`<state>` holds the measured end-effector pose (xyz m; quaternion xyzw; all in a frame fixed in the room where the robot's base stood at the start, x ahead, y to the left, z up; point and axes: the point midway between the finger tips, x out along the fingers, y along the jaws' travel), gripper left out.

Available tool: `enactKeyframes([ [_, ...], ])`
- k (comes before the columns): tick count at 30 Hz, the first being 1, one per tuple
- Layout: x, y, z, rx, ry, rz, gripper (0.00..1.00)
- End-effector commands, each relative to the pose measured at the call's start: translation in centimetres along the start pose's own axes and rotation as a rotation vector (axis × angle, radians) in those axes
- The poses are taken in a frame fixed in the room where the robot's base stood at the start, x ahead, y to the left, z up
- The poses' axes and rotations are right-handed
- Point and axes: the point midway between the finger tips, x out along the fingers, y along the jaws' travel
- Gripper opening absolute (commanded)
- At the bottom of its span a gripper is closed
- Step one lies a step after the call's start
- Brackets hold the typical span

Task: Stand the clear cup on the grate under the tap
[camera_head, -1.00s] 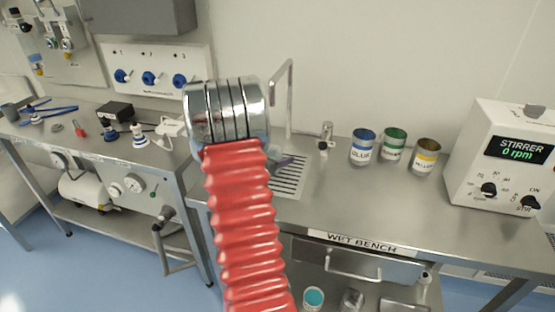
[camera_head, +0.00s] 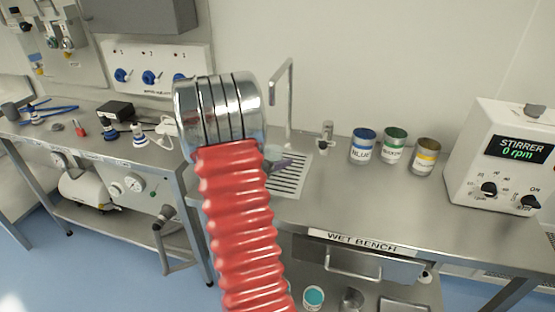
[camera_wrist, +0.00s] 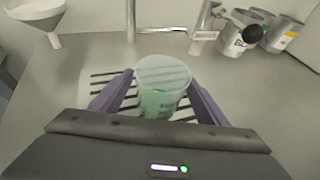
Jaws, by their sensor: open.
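The clear cup (camera_wrist: 163,80), greenish lower down, appears upright over the slotted grate (camera_wrist: 100,84) in the wrist view. My gripper (camera_wrist: 160,84) is open, with one purple finger on each side of the cup. Whether either finger touches it is hard to tell. The tap's upright pipe (camera_wrist: 132,20) rises just behind the grate.
A white funnel (camera_wrist: 42,18) is at the wrist view's upper left.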

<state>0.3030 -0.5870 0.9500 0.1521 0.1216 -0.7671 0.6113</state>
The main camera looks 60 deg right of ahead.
Motion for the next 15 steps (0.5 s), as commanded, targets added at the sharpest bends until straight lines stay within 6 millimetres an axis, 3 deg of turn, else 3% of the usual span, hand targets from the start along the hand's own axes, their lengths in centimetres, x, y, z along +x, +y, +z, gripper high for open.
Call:
enactKeyframes([
  [9, -5.7, 0.1, 0.0, -0.001, -0.001, 0.003, 0.68],
  [15, -8.4, 0.1, 0.0, -0.002, -0.001, 0.002, 0.68],
])
